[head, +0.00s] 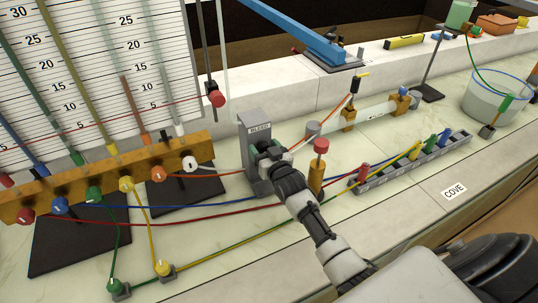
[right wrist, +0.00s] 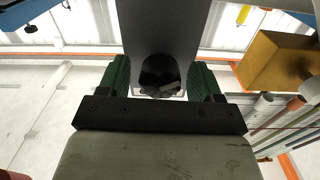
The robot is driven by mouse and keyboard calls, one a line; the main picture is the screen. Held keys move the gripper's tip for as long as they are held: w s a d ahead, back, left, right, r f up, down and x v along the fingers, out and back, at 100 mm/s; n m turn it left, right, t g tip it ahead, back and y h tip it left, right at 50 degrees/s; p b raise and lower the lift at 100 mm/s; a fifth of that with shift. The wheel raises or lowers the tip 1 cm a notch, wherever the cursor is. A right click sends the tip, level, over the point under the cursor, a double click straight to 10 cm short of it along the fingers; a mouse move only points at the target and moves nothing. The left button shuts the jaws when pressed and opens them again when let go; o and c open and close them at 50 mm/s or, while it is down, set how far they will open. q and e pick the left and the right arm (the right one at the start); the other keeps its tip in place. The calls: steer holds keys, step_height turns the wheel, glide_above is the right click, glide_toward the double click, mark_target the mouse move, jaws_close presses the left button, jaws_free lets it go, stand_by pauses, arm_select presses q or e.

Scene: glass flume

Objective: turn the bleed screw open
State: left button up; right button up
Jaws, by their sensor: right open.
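The grey bleed post (head: 256,127), labelled BLEED, stands upright on the bench left of the middle in the head view. My right gripper (head: 270,154) is at its front face and hides the screw there. In the right wrist view the post (right wrist: 160,28) rises ahead, and the dark bleed screw (right wrist: 160,82) sits in a round opening low on it. The two green fingers of my right gripper (right wrist: 161,78) stand open, one on each side of the screw. I cannot tell whether either finger touches it. My left gripper is not in view.
A wooden manifold (head: 140,165) with coloured valves stands left of the post. Coloured tubes cross the bench around it.

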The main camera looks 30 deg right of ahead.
steer(key=s+b, duration=0.1)
steer(key=s, duration=0.9)
steer(key=shift+s+a, duration=0.25)
steer(key=shift+a, duration=0.05)
